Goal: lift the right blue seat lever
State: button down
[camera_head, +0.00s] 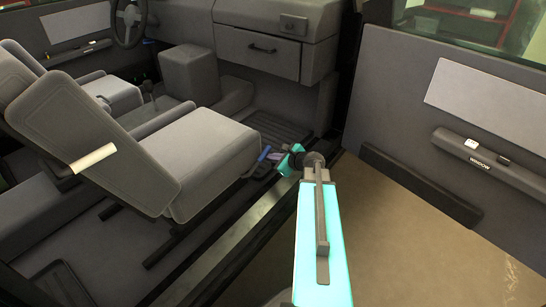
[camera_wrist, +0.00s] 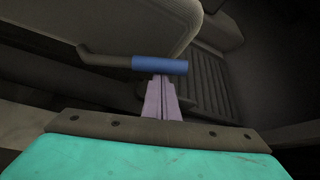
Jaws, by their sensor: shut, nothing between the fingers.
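The blue seat lever (camera_wrist: 158,65) is a blue grip on a dark bent rod beside the front seat's cushion. In the wrist view it lies crosswise just beyond my fingertips. In the head view its blue grip (camera_head: 264,153) shows small at the front side of the seat. My gripper (camera_wrist: 161,80) has its two pale purple fingers together and empty, with the tips at the near edge of the blue grip. I cannot tell whether they touch it or lie under it. In the head view my gripper (camera_head: 273,156) is beside the lever, partly hidden by my wrist.
The grey front seat (camera_head: 205,150) is left of my arm. The door sill (camera_head: 240,250) runs below it. The open door (camera_head: 440,130) with a window switch panel (camera_head: 487,160) stands at the right. A ribbed floor mat (camera_wrist: 208,85) lies beyond the lever.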

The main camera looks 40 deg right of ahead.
jog(key=shift+w+a+r, duration=0.15)
jog(key=shift+a+r, duration=0.05)
jog(key=shift+r, duration=0.05)
jog(key=shift+f, duration=0.15)
jog(key=f, duration=0.1)
jog(key=d+f+b, duration=0.1)
jog(key=f, duration=0.1)
jog(key=shift+s+d+f, duration=0.25)
jog(key=shift+d, duration=0.1)
jog(key=shift+s+d+f, duration=0.1)
jog(key=shift+s+d, duration=0.05)
jog(key=shift+s, duration=0.05)
jog(key=p+v, duration=0.3)
jog(key=v, duration=0.6)
jog(key=shift+s, duration=0.4)
